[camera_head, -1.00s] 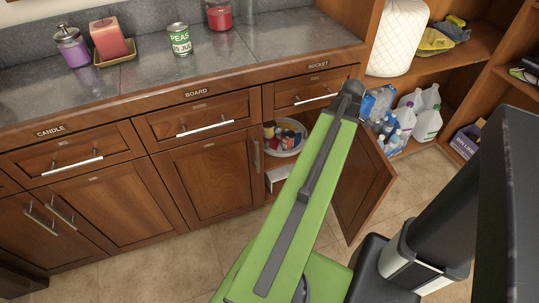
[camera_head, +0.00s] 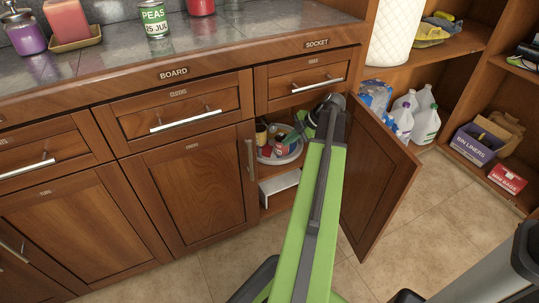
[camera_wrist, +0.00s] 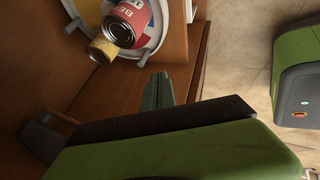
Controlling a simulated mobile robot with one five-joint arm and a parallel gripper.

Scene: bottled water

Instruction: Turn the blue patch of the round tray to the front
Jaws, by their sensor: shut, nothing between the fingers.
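The round tray (camera_head: 289,158) is inside the open cabinet below the SOCKET drawer, with a pale rim and several cans on it. It also shows at the top of the wrist view (camera_wrist: 149,51), with a red labelled can (camera_wrist: 130,20) and a yellowish can (camera_wrist: 102,49) on it. Coloured areas show beside the cans, but most of the tray's surface is hidden, and I cannot tell clearly where the blue patch lies. My gripper (camera_head: 316,116) is at the cabinet opening, by the tray's right side. Its fingers are shut and empty (camera_wrist: 157,92); contact with the tray is not clear.
The open cabinet door (camera_head: 376,180) stands close to the right of my arm. Jugs (camera_head: 425,124) and boxes (camera_head: 477,144) stand on shelves at the right. The floor in front is clear.

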